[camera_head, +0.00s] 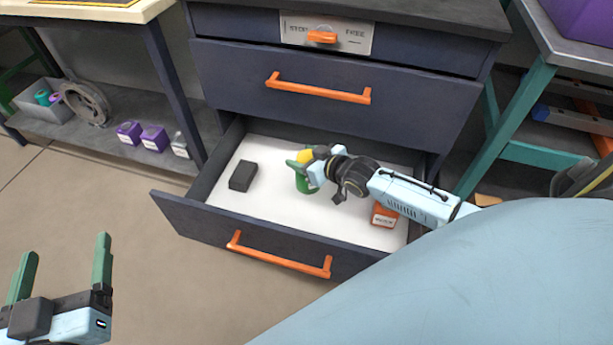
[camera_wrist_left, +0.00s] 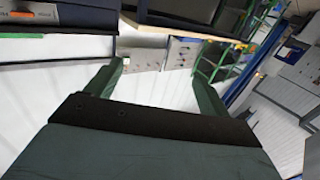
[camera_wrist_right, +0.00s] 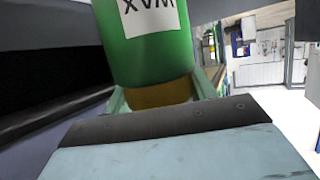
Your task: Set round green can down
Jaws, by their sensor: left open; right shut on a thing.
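The round green can (camera_head: 302,186) has a yellow end, and it is at the open bottom drawer (camera_head: 200,224), above or on the white drawer floor. I cannot tell whether it touches the floor. My right gripper (camera_head: 309,164) is shut on the can near its yellow end. In the right wrist view the can (camera_wrist_right: 148,55) fills the top, with a white label reading WAX upside down and its yellow end (camera_wrist_right: 158,96) between the fingers. My left gripper (camera_head: 64,256) is open and empty, away from the drawer, over the floor at lower left.
A black block (camera_head: 243,176) lies at the left in the drawer, and an orange labelled box (camera_head: 384,216) stands at its right under my right arm. White drawer floor is bare between block and can. A closed drawer with an orange handle (camera_head: 318,88) is above.

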